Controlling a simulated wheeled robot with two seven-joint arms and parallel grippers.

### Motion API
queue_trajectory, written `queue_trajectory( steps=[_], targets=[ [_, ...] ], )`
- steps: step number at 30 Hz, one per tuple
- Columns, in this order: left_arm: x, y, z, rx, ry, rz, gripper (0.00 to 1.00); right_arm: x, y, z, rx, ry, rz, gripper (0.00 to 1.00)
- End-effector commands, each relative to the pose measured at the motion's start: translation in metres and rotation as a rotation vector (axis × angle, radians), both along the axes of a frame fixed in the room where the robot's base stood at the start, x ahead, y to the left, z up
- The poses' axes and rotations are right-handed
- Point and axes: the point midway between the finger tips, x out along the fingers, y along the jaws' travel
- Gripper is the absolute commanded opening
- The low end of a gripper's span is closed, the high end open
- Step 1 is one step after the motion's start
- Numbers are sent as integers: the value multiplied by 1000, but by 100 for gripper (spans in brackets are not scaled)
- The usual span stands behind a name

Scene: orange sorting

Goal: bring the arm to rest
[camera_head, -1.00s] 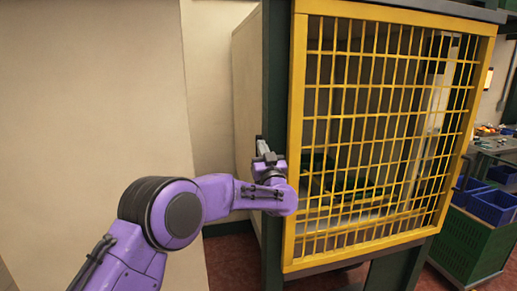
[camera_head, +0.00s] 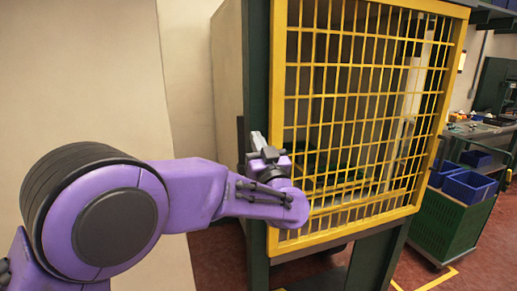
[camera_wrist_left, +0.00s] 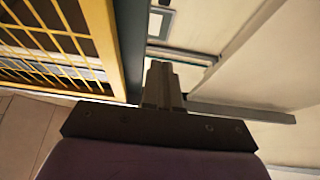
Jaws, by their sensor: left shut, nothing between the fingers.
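My left arm is purple with dark joints and reaches in from the lower left of the head view. My left gripper (camera_head: 258,143) is at its far end, pointing up and away, in front of the left post of a yellow mesh cage. In the left wrist view the gripper (camera_wrist_left: 163,78) shows its two fingers together, with nothing between them. My right gripper is in neither view.
The yellow mesh cage (camera_head: 278,90) stands just right of my left gripper; its mesh also shows in the left wrist view (camera_wrist_left: 110,45). A pale wall (camera_head: 90,70) is at the left. Blue bins (camera_head: 468,187) sit on a green cart (camera_head: 450,228) at the right. Reddish floor shows between.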

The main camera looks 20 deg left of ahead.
Motion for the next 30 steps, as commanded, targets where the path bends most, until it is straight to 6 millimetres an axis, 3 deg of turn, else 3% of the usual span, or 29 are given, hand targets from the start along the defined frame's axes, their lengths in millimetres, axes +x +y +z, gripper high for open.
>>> queue_trajectory(
  steps=[15,17,19,20,21,25,29,30],
  targets=[
    [-1,-4,0,-17,-12,-15,0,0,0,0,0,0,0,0],
    [1,-7,-1,-63,-44,-60,0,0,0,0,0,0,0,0],
    [5,-15,-16,-140,-66,-177,0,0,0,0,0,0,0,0],
    [5,-16,-32,-175,-54,-238,0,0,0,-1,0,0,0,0],
    [5,-12,-70,-233,-3,-309,0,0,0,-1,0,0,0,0],
    [-9,4,-191,-393,198,-399,0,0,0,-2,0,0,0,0],
    [-50,22,-302,-543,409,-403,0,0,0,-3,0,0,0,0],
    [-68,28,-335,-589,476,-392,0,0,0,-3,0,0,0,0]
  ],
)
